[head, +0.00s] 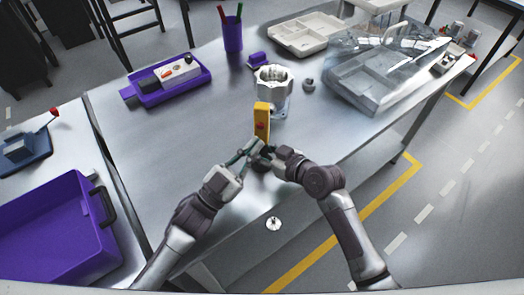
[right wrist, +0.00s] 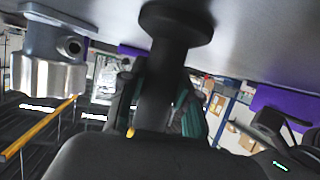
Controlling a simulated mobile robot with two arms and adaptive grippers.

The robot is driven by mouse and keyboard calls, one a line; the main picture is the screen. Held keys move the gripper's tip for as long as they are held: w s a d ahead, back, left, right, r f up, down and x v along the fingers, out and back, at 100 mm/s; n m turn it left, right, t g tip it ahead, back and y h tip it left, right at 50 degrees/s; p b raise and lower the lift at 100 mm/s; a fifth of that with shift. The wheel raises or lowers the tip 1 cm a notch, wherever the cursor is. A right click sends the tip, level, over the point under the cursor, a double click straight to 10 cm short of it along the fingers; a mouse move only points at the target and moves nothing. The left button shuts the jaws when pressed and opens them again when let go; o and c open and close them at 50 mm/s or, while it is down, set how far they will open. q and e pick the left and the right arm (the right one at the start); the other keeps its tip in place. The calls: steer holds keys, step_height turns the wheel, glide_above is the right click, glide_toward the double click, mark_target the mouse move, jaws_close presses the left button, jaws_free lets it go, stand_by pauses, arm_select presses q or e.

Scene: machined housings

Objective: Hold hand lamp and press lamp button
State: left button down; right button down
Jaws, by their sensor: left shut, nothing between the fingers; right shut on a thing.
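The yellow hand lamp (head: 262,112) stands out upright from my grippers in the head view, with a red button (head: 261,126) on its face. My right gripper (head: 266,152) is shut on the lamp near its lower end. My left gripper (head: 254,147) is shut and empty, with its fingertips close to the lamp below the red button. I cannot tell whether they touch it. In the right wrist view a dark stem with a round end (right wrist: 176,35) fills the middle, and the fingertips are not clear.
A machined housing (head: 273,77) stands just behind the lamp; it also shows in the right wrist view (right wrist: 50,73). A purple tray (head: 207,82) lies left, a clear bin (head: 362,98) right. A purple pen cup (head: 232,40) stands behind.

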arm_select(q)
steer(key=shift+w+d, duration=0.2)
steer(key=shift+w, duration=0.95)
stand_by(0.6)
steer(key=shift+w, duration=0.5)
stand_by(0.4)
steer(key=shift+s, duration=0.55)
steer(key=s+a, duration=0.1)
steer(key=s, duration=0.5)
